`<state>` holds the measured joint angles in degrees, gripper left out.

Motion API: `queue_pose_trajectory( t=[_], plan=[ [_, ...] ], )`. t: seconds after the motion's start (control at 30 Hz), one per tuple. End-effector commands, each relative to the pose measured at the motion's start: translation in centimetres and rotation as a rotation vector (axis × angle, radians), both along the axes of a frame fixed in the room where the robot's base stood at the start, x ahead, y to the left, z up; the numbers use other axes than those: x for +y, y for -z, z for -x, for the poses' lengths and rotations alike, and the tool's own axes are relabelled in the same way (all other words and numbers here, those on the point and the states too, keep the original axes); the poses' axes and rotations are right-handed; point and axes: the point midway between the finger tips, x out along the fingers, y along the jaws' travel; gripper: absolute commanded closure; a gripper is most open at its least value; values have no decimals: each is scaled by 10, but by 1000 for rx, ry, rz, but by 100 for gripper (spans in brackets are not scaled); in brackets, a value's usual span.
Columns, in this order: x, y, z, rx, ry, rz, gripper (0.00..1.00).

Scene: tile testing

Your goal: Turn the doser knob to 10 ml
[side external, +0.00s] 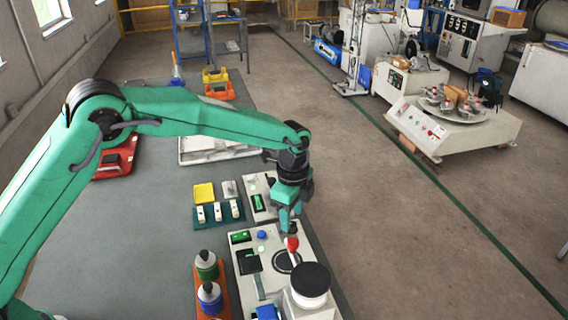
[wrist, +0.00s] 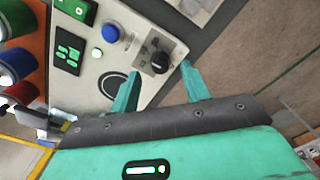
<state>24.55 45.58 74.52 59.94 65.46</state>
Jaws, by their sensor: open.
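The doser knob (wrist: 159,62) is black and round, on a dark grey dial plate (wrist: 146,47) with small markings too small to read. It sits at the corner of a pale control panel (wrist: 96,72). My gripper (wrist: 160,70) is open and empty in the wrist view. Its two teal fingertips lie on either side of the knob in the picture; contact is not visible. In the side external view my gripper (side external: 290,218) points down over the far right part of the pale panel (side external: 270,244), and the knob cannot be made out there.
The panel carries a blue button (wrist: 111,33), a lit button (wrist: 97,53), a black display (wrist: 68,52) and a black ring (wrist: 112,85). A red-tipped part (side external: 292,243) stands close below my gripper. Bottles (side external: 207,265) stand in an orange rack. A black-topped cylinder (side external: 309,283) is nearer.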

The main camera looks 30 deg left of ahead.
Motion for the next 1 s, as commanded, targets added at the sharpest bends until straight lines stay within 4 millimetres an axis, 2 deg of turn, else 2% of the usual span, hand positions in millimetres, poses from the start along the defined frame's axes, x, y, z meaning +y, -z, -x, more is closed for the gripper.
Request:
queue_pose_trajectory(
  t=[0.2,0.57,0.8,1.0],
  plan=[
    [0,19,0,1,0,0,54],
    [0,23,0,-1,0,0,54],
    [0,23,0,-1,0,0,98],
    [0,23,0,0,-6,0,98]
  ],
)
